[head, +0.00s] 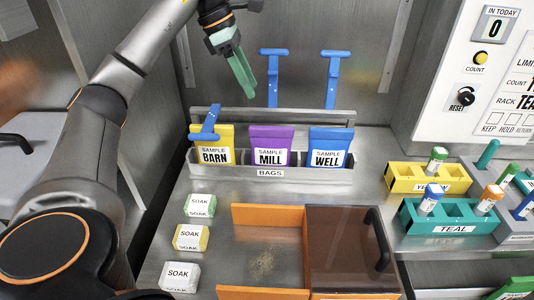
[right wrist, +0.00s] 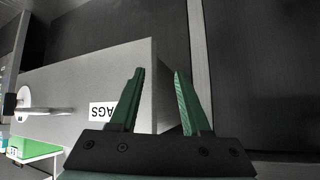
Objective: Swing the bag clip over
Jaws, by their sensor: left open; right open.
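Three sample bags stand in a grey rack (head: 290,175) labelled BAGS: yellow BARN (head: 226,138), purple MILL (head: 284,134) and blue WELL (head: 342,135). A blue clip (head: 207,124) lies tilted across the top left of the BARN bag. Two more blue clips, one behind MILL (head: 272,77) and one behind WELL (head: 334,79), stand upright with T-shaped tops. My left gripper (head: 248,90) is open and empty, above the bags and just left of the MILL clip. My right gripper (right wrist: 158,74) is open and empty in the right wrist view, before a grey surface bearing a BAGS label.
Several SOAK blocks (head: 190,238) line the left of the counter. An orange-walled bin with a dark cover (head: 340,245) stands in front of the rack. Yellow (head: 405,178) and teal (head: 420,220) tube racks stand at right, below a wall panel (head: 480,90).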

